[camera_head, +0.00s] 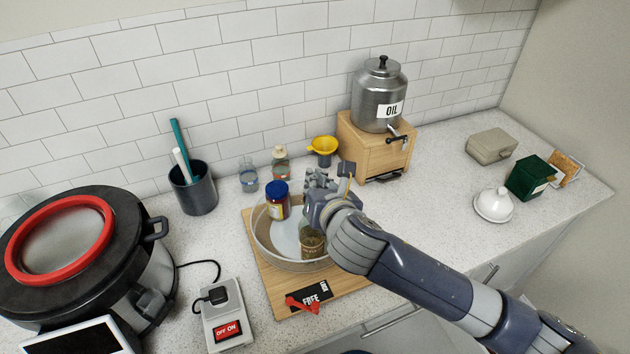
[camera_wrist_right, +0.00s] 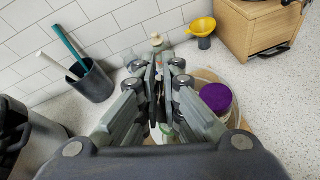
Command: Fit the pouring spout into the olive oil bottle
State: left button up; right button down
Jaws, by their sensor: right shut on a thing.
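The glass bottle with dark yellow-brown content, which looks like the olive oil bottle (camera_head: 312,243), stands in a round clear-walled tray (camera_head: 268,258). Its top is hidden behind my right gripper (camera_head: 332,178). That gripper is above the tray, its fingers brought together. In the right wrist view, the gripper (camera_wrist_right: 158,80) is shut on a small, thin, dark thing, most likely the pouring spout; it is largely hidden between the fingers. I cannot tell whether it touches the bottle. My left gripper is not in view.
A blue-lidded jar (camera_head: 277,200) stands in the tray, close to the gripper. Behind are two small bottles (camera_head: 248,178) (camera_head: 281,163), a yellow funnel (camera_head: 323,148) and a steel oil dispenser (camera_head: 378,95) on a wooden stand. A large pot (camera_head: 130,250) is at left.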

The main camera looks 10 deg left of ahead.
jog(key=shift+f+b, duration=0.45)
jog(key=shift+f, duration=0.45)
jog(key=c, duration=1.7)
grip_release()
jog(key=v, duration=1.2)
